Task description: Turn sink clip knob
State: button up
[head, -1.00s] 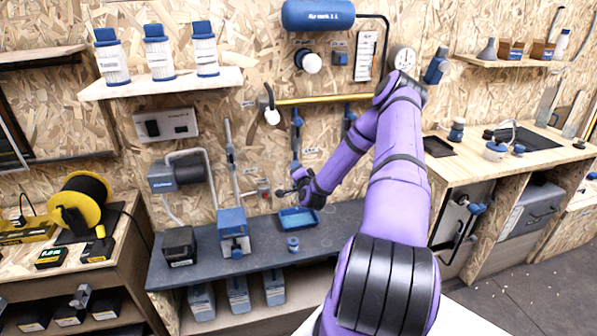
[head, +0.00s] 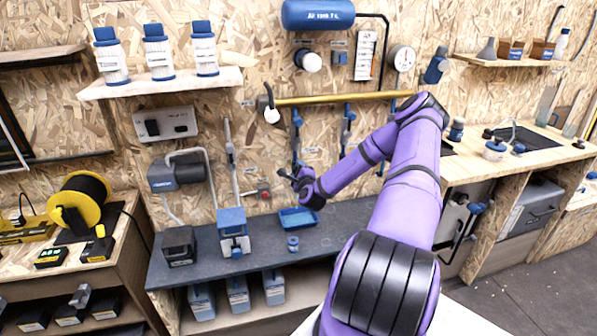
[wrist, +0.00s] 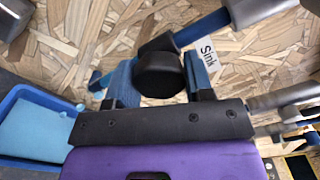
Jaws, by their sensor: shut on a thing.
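The sink clip knob (wrist: 160,72) is a round black knob in the middle of the wrist view, with a dark body behind it. A white "Sink" label (wrist: 210,53) is on the wall to its right. My gripper (wrist: 160,85) is shut on the knob, with one blue-padded finger on each side of it. In the head view my gripper (head: 291,176) is at the chipboard wall above the blue tray, at the foot of a vertical pipe with blue fittings. The knob is too small and covered to make out there.
A blue tray (head: 284,220) lies on the grey bench (head: 262,255) just below my gripper, with a small blue-and-white jar (head: 293,244) in front of it. A brass pipe (head: 335,99) runs along the wall above. A red valve (head: 264,194) is left of my gripper.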

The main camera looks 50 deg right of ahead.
jog(key=shift+f+m, duration=0.15)
jog(key=shift+m, duration=1.75)
jog(key=o, duration=0.9)
jog(key=shift+a, duration=0.1)
jog(key=v, duration=1)
jog(key=shift+s+a, duration=0.15)
jog(key=shift+s, duration=0.2)
